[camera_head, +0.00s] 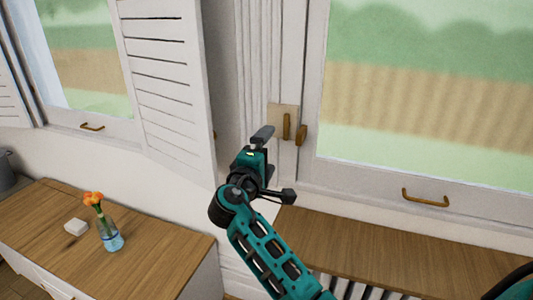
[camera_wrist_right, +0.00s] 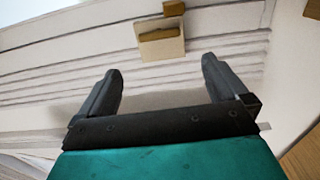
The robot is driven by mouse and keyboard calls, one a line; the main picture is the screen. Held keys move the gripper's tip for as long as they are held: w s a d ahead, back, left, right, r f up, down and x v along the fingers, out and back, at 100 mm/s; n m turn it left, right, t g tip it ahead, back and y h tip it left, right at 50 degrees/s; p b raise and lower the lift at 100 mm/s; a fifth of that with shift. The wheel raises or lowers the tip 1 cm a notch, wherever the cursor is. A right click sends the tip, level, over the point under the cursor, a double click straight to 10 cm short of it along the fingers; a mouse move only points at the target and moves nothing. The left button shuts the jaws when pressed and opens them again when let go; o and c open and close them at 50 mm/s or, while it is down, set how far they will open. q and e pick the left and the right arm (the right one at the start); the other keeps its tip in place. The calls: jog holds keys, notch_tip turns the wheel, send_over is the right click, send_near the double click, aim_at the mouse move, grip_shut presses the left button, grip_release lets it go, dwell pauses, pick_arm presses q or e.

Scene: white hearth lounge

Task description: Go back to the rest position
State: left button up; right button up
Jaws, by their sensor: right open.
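My right gripper (camera_head: 276,165) is teal and black and is raised in front of the white window frame in the head view. Its two dark fingers are spread apart, with nothing between them. In the right wrist view the open gripper (camera_wrist_right: 161,72) faces a brass handle on a beige plate (camera_wrist_right: 162,48), which lies beyond the fingertips. The same brass handle (camera_head: 287,126) shows in the head view just right of the upper finger, and I see no grip on it. My left gripper is not in view.
A white louvred shutter (camera_head: 165,75) stands left of the gripper. A wooden sill (camera_head: 390,255) runs below the right window. A wooden cabinet top (camera_head: 150,255) at lower left holds a glass vase with orange flowers (camera_head: 112,238) and a small white block (camera_head: 75,227).

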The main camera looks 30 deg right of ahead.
jog(key=s+a+f+y, duration=0.25)
jog(key=f+y, duration=0.25)
jog(key=f, duration=0.7)
jog(key=s+a+f+m+y, duration=0.1)
jog(key=s+a+f+y, duration=0.2)
jog(key=s+f, duration=0.4)
jog(key=s+a+f+m+y, duration=0.1)
jog(key=s+a+f+y, duration=0.3)
jog(key=s+f, duration=0.3)
jog(key=shift+s+f+g+y, duration=0.2)
jog(key=shift+s+g+y, duration=0.1)
jog(key=shift+y, duration=0.3)
jog(key=s+a+m+y, duration=0.1)
jog(key=s, duration=0.2)
jog(key=s+f+m+y, duration=0.1)
jog(key=s, duration=0.1)
jog(key=s+a+m, duration=0.1)
jog(key=s, duration=0.2)
jog(key=shift+s+a+f+m+y, duration=0.3)
jog(key=shift+m+y, duration=0.1)
jog(key=shift+c, duration=0.2)
